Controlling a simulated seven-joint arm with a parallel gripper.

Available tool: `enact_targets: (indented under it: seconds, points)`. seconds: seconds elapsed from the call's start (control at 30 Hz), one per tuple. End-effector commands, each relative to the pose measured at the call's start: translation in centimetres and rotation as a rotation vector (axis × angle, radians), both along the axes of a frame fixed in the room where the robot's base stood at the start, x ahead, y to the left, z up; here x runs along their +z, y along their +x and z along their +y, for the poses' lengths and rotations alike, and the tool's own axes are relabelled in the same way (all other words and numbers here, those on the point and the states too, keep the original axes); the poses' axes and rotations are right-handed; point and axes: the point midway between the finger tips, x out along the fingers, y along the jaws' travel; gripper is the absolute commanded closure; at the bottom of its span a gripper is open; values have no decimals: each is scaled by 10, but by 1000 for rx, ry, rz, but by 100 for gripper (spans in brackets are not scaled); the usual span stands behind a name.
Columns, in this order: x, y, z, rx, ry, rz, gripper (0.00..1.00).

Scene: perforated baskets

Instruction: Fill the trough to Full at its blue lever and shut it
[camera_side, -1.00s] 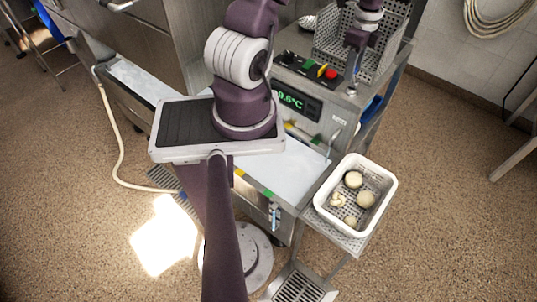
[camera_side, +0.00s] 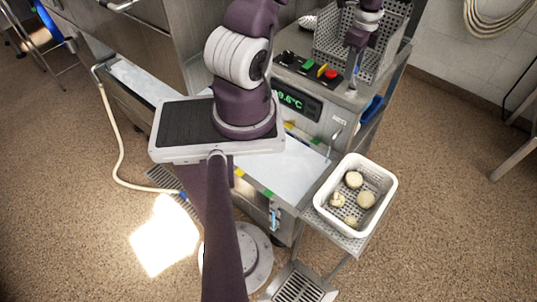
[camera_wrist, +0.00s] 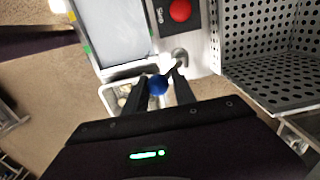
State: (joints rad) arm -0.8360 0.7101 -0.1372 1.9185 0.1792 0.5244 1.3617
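The blue lever shows as a round blue knob (camera_wrist: 158,84) on a thin metal stem in the wrist view. The stem runs up to a round metal mount on the panel. My gripper (camera_wrist: 163,76) has its two dark fingers apart, with the knob between them, nearer the left finger. I cannot tell whether either finger touches it. In the side view my gripper (camera_side: 352,82) is by the panel's right end, and I cannot make out the knob there. The trough (camera_side: 295,165) is long, with a pale, flat surface; it also shows in the wrist view (camera_wrist: 122,30). Coloured marks line its edge.
A control panel (camera_side: 300,66) has coloured buttons, including a red one (camera_wrist: 180,10). A green display (camera_side: 290,98) sits below. A perforated basket (camera_wrist: 270,88) stands right of my gripper. A white basket (camera_side: 324,196) with several pale round items sits on a side shelf.

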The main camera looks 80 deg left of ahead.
Motion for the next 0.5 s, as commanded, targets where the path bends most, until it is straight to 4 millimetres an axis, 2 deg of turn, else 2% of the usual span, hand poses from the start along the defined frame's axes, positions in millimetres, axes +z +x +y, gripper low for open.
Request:
enact_targets:
  seconds: [0.3, 0.5]
  points:
    - [0, 1, 1, 0, 0, 0, 71]
    - [4, 8, 8, 0, 1, -1, 71]
